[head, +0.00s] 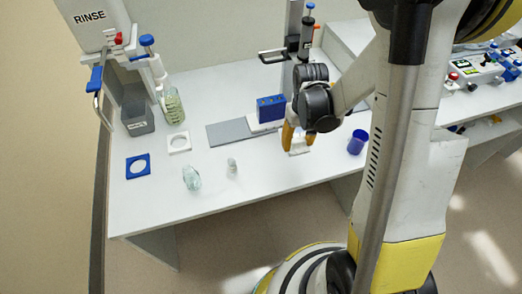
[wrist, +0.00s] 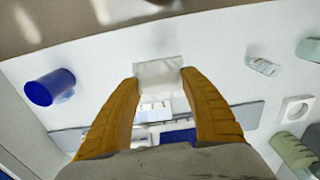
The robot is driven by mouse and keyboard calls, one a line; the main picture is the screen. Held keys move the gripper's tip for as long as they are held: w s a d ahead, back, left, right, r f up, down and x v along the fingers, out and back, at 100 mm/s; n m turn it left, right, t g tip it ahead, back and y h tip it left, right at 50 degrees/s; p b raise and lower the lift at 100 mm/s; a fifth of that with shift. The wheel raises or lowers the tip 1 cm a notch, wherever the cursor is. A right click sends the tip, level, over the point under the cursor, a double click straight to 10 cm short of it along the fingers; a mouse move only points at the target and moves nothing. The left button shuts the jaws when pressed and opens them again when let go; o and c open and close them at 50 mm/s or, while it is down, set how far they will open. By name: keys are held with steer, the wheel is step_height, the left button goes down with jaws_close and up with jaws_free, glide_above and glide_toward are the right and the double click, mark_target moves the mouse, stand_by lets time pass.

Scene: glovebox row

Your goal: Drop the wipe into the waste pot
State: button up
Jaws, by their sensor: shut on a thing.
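My gripper (head: 298,139) has its yellow fingers pointing down over the white bench. In the wrist view its fingertips (wrist: 159,77) are shut on a white wipe (wrist: 157,69), which spans the gap between them. The wipe also shows below the fingers in the head view (head: 299,150). A dark blue open cup (head: 357,142), which may be the waste pot, stands on the bench to the right of my gripper. In the wrist view this cup (wrist: 50,87) is at the left, apart from the wipe. I cannot tell whether the wipe touches the bench.
A blue box (head: 271,108) and a grey plate (head: 228,132) lie left of my gripper. A clear crumpled-looking bottle (head: 191,178) and small vial (head: 232,165) are near the front edge. A grey bin (head: 137,118) and green-tinted beaker (head: 173,108) stand at the left.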

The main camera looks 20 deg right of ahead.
steer(key=b, duration=0.4)
glide_above(262, 167)
step_height(262, 167, down, 7)
steer(key=shift+a+f+b, duration=0.1)
steer(key=shift+f+b, duration=0.9)
steer(key=shift+f, duration=1)
steer(key=shift+f, duration=0.15)
steer(key=o, duration=1)
